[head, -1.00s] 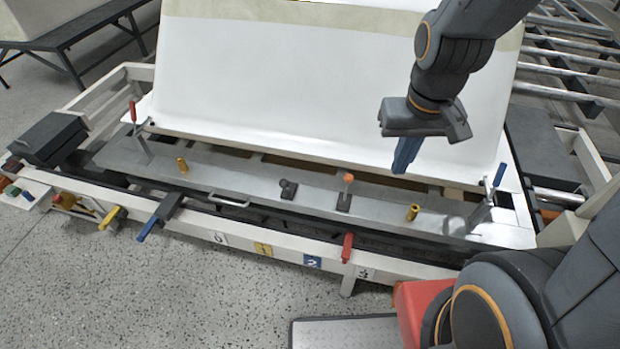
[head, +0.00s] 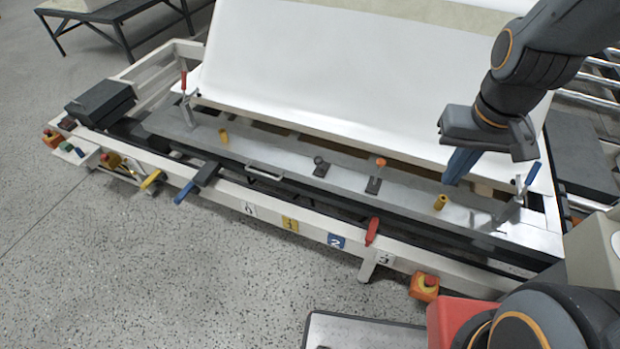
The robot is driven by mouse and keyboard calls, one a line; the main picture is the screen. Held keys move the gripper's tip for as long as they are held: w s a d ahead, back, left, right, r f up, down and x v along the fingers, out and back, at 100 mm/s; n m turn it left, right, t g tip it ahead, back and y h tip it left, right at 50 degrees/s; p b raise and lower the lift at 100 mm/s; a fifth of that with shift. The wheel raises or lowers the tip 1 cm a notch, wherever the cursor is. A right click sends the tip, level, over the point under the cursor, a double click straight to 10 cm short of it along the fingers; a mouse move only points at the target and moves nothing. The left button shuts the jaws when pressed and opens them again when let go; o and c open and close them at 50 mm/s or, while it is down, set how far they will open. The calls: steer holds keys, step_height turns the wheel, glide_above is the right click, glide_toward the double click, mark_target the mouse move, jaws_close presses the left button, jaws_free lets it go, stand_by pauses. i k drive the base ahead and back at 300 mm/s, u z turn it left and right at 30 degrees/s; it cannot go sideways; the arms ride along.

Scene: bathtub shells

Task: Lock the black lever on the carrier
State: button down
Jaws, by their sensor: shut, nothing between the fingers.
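The carrier is a long grey metal plate (head: 413,192) on a white frame, in front of the white tub shell (head: 360,80). A short black-knobbed lever (head: 320,166) stands on the plate near its middle. My gripper (head: 455,170) has blue fingers that are shut and empty. It hangs above the right part of the plate, to the right of both levers, apart from them. The gap between the fingertips and the plate is hard to judge.
Yellow posts (head: 440,202) stand on the plate, with a red-handled clamp (head: 184,88) at left and a blue-handled clamp (head: 526,182) at right. A grab handle (head: 264,171) is on the front edge. Colored handles line the front rail. Open floor (head: 170,270) lies in front.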

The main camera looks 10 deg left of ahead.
mark_target(318, 161)
steer(key=k, duration=0.45)
steer(key=u, duration=0.75)
steer(key=i, duration=0.55)
steer(key=u, duration=0.05)
